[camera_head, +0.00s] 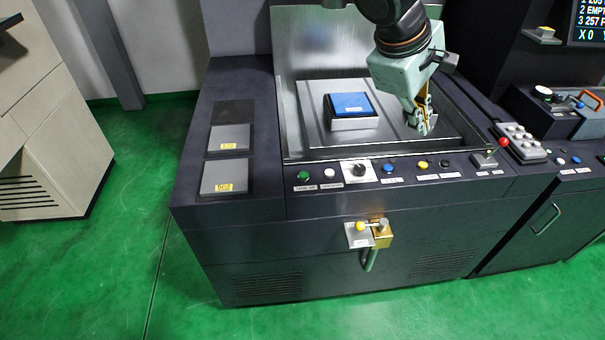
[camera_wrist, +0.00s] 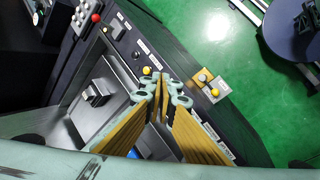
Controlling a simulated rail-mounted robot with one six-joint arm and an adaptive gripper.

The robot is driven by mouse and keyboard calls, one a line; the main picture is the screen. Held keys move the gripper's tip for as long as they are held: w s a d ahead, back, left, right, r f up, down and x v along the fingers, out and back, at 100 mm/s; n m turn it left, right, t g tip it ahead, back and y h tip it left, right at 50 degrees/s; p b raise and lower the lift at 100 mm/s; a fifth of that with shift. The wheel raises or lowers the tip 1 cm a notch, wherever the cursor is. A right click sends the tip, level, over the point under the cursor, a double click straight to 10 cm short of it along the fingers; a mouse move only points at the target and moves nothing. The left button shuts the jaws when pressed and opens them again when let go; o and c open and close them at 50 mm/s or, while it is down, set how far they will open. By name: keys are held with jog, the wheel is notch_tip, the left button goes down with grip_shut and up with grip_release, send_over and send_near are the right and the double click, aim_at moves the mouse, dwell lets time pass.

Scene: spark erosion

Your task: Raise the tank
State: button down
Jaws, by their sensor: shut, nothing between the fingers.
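The tank (camera_head: 290,125) is a grey metal basin set into the top of the dark machine, with a tall metal panel behind it. Along the front edge are a green button (camera_head: 303,175), a white button (camera_head: 329,173), a black dial (camera_head: 358,168), a blue button (camera_head: 389,168), a yellow button (camera_head: 422,164) and a black button (camera_head: 445,162). Their labels are too small to read surely. My gripper (camera_head: 424,130) is shut and empty over the right part of the tank, behind the yellow and black buttons. In the wrist view its fingertips (camera_wrist: 163,80) show near the yellow button (camera_wrist: 147,70).
A blue-topped block (camera_head: 350,104) sits inside the tank. A yellow-knobbed latch (camera_head: 368,230) projects from the machine's front. Two grey plates (camera_head: 228,139) lie at left. Green floor in front is clear.

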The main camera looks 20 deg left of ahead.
jog(key=w+a+f+n+t+h, duration=0.15)
jog(key=a+f+n, duration=0.45)
jog(key=a, duration=0.8)
jog(key=n+t+p, duration=0.1)
jog(key=n+t, duration=0.1)
jog(key=n, duration=0.1)
send_over(303, 176)
notch_tip(303, 176, down, 7)
jog(key=shift+r+y, duration=0.2)
jog(key=shift+y, duration=0.25)
jog(key=shift+w, duration=0.1)
jog(key=shift+f, duration=0.15)
jog(key=shift+f+b, duration=1.1)
jog(key=shift+f, duration=1.85)
jog(key=shift+f+b, duration=1.15)
jog(key=shift+f, duration=0.1)
